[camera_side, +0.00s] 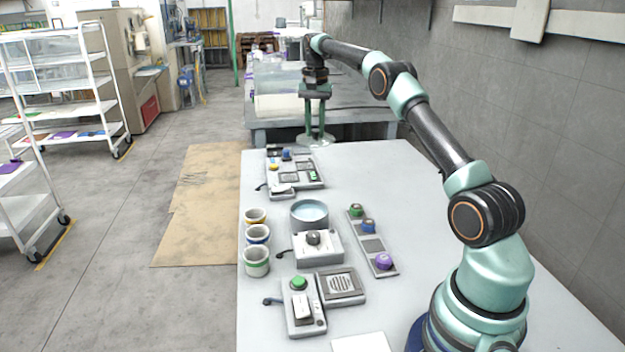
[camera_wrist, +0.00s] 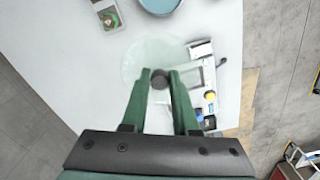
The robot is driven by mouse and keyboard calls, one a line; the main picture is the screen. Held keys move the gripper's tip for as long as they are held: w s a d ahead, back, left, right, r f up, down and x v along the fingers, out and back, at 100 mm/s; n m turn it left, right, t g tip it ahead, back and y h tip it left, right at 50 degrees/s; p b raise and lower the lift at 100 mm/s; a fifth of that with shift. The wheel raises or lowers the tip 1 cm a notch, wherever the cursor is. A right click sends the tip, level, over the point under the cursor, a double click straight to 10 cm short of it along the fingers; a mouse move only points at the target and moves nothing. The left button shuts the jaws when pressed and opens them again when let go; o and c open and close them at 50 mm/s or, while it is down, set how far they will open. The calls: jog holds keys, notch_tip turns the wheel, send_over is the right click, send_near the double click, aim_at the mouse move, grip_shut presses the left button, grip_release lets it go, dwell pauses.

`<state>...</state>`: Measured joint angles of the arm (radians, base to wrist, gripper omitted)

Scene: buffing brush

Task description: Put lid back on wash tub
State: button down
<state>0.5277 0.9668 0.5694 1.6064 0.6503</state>
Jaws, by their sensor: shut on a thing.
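The wash tub (camera_side: 309,217) is a round grey tub of light blue water, open at the top, in the middle of the table. Its near part also shows at the top of the wrist view (camera_wrist: 161,6). The lid (camera_side: 302,139) is a clear round disc with a dark knob. My gripper (camera_side: 316,135) is shut on the lid's knob, over the far part of the table and apart from the tub. In the wrist view, the green fingers (camera_wrist: 160,75) sit either side of the knob, with the see-through lid (camera_wrist: 140,55) spread beyond them.
A control panel (camera_side: 295,170) lies between lid and tub, slightly left. Several cups (camera_side: 256,261) stand left of the tub. A box with a dark knob (camera_side: 318,249) is just in front. A strip of coloured knobs (camera_side: 373,243) lies to the right.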

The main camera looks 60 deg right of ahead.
jog(key=shift+a+f, duration=0.2)
jog(key=shift+a, duration=0.2)
jog(key=s+a+f, duration=0.5)
jog(key=a+f, duration=0.2)
jog(key=a, duration=0.3)
jog(key=shift+s+d+f, duration=0.1)
jog(key=shift+f, duration=1.45)
jog(key=shift+s+d+f, duration=0.1)
jog(key=shift+f, duration=1.45)
jog(key=shift+a+f, duration=0.1)
jog(key=shift+f, duration=0.05)
jog(key=shift+c, duration=0.6)
grip_release()
